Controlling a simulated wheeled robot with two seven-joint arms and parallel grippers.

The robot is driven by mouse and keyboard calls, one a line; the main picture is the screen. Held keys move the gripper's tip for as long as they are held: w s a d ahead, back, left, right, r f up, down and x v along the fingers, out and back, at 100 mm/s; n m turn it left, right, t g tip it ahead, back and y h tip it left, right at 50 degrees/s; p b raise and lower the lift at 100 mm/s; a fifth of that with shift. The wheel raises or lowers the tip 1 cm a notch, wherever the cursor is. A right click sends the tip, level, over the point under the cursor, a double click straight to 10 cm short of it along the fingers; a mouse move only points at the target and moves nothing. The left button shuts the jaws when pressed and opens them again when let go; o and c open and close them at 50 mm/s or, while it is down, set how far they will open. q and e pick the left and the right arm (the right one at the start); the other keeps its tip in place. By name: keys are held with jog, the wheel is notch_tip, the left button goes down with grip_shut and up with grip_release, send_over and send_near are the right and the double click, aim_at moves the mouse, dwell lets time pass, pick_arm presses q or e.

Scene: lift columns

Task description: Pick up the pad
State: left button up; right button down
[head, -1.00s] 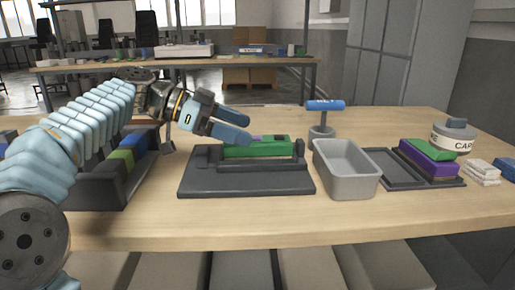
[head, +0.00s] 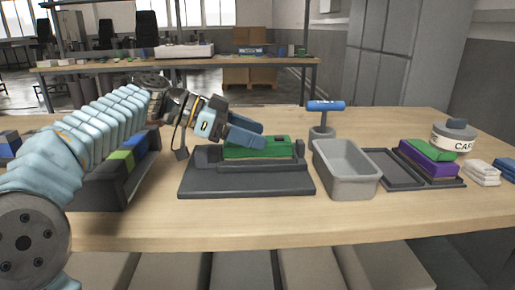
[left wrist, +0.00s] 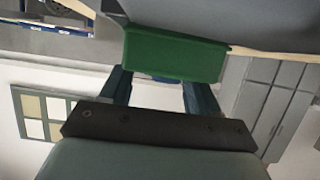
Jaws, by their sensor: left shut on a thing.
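The green block (head: 262,150), which I take to be the pad, sits at the back of a dark grey fixture (head: 235,187) on the table. My left gripper (head: 250,134) comes in from the left, tilted down, with its blue fingers at the top left of the green block. In the left wrist view the green block (left wrist: 175,55) lies across the fingertips, one finger towards each side, and the gripper is shut on it. I cannot tell whether it is clear of the fixture. The fingers hide part of its top. My right gripper is not in view.
A grey bin (head: 347,170) stands right of the fixture, with a blue-handled tool (head: 324,108) behind it. Further right are a dark tray (head: 385,168), a purple block (head: 428,159) and a white round container (head: 453,137). A dark rack (head: 100,190) stands left. The front table strip is clear.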

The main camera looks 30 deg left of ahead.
pick_arm(q)
grip_shut()
jog(key=shift+r, duration=0.1)
jog(key=shift+r, duration=0.45)
notch_tip(320, 180, up, 3)
jog(key=shift+s+f, duration=0.1)
jog(key=shift+s, duration=0.05)
jog(key=s+d+r, duration=0.6)
jog(key=s+r, duration=0.3)
jog(key=s, duration=0.3)
jog(key=shift+d, duration=0.35)
